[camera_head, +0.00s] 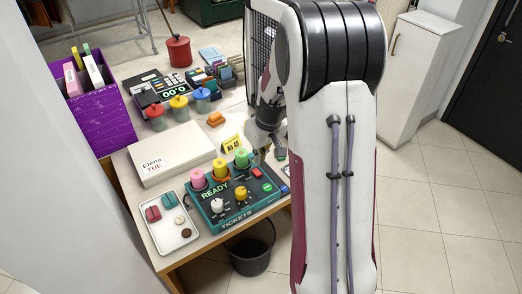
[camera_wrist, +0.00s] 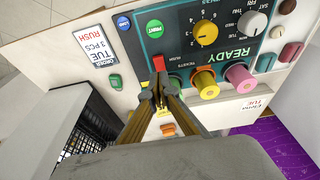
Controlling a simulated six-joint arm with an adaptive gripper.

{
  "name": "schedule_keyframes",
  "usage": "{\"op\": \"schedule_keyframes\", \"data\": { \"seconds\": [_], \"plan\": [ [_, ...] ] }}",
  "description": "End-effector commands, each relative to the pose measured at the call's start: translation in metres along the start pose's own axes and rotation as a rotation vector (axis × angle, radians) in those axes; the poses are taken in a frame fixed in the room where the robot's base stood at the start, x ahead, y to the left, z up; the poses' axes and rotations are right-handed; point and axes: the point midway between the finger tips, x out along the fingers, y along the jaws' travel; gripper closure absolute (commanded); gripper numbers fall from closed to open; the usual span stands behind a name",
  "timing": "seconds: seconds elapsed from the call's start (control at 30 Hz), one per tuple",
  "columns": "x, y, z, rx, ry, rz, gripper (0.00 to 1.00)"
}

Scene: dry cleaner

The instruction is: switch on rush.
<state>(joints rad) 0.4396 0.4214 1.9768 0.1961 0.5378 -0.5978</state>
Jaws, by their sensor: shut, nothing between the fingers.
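The dark green ticket machine (camera_head: 238,203), marked READY and TICKETS, sits at the table's front right. Its red switch (camera_wrist: 159,63), with the word RUSH beside it, is on the panel; it also shows in the head view (camera_head: 256,171). My gripper (camera_wrist: 160,80) is shut and empty, pointing down at the panel. Its fingertips are right at the red switch's near edge in the wrist view; I cannot tell whether they touch it. In the head view my arm hides most of the gripper. Whether the switch is on cannot be told.
Pink (camera_wrist: 240,77), yellow (camera_wrist: 205,83) and green (camera_wrist: 178,80) rolls stand along the machine, close beside the gripper. A yellow knob (camera_wrist: 205,32), white knob (camera_wrist: 252,22) and green PRINT button (camera_wrist: 154,29) share the panel. A white box (camera_head: 171,153) and tray (camera_head: 167,239) lie left.

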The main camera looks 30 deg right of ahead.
Motion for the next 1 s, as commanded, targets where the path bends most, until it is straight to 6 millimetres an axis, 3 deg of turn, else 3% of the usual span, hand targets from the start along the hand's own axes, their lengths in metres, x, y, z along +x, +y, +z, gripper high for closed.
{"op": "schedule_keyframes", "data": {
  "seconds": [0.2, 0.4, 1.0],
  "plan": [
    [0.026, 0.0, 0.008, 0.001, -0.003, -0.001, 1.0],
    [0.04, 0.0, 0.013, 0.001, 0.0, 0.0, 1.0],
    [0.05, 0.0, 0.019, 0.001, -0.001, 0.0, 1.0]
  ]
}}
